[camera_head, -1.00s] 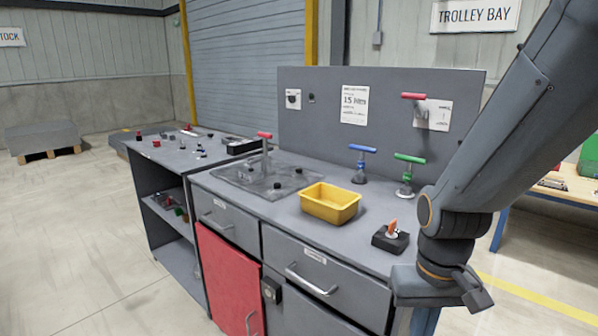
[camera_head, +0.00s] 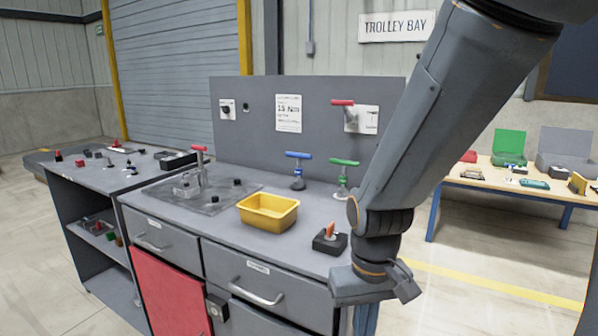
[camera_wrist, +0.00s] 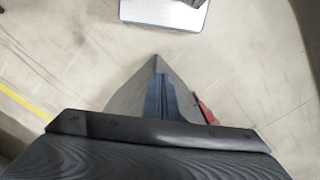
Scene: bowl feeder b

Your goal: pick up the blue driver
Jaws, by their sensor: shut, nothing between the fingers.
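The blue driver (camera_head: 298,156) stands upright near the back of the grey bench top (camera_head: 225,218). It has a blue T-shaped handle, a dark shaft and a grey base. My gripper (camera_head: 405,286) hangs at the bench's right front end, below and to the right of the driver and well apart from it. It is shut and empty. The wrist view shows mostly floor and a dark housing, with a tapered grey and blue shape I cannot identify; the driver is not seen there.
A green-handled driver (camera_head: 343,163) stands right of the blue one. A yellow bin (camera_head: 268,212) and a black block with an orange-topped part (camera_head: 330,241) sit in front. A red-handled tool (camera_head: 199,150) stands left. A grey back panel (camera_head: 265,125) rises behind.

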